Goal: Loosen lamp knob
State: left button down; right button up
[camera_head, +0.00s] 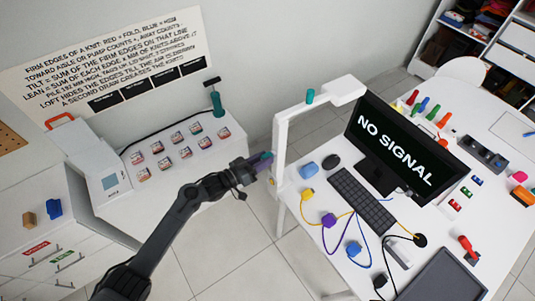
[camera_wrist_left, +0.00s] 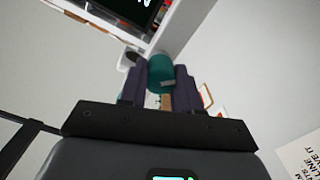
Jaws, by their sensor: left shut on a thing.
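The white desk lamp (camera_head: 281,135) stands at the left edge of the desk, with an upright post and an arm reaching right to a flat head (camera_head: 345,88). One teal knob (camera_head: 310,96) sits on the lamp's arm. My left gripper (camera_head: 264,160) is beside the lamp post, and its dark purple fingers are shut on a second teal knob. In the left wrist view this teal knob (camera_wrist_left: 161,73) sits between the two fingers (camera_wrist_left: 160,88). The fingers hide part of it. My right gripper is not in view.
A monitor (camera_head: 404,147) reading "NO SIGNAL", a keyboard (camera_head: 361,200) and several cables with coloured plugs crowd the white desk. Open floor (camera_head: 225,240) lies between.

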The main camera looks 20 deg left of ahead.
pick_arm(q)
jog(key=n+p, duration=0.2)
jog(key=n, duration=0.2)
jog(key=shift+r+n, duration=0.1)
jog(key=shift+n, duration=0.3)
jog(key=shift+n+p, duration=0.4)
jog(key=shift+n, duration=0.8)
jog(key=c, duration=0.7)
grip_release()
jog(key=shift+c, duration=0.5)
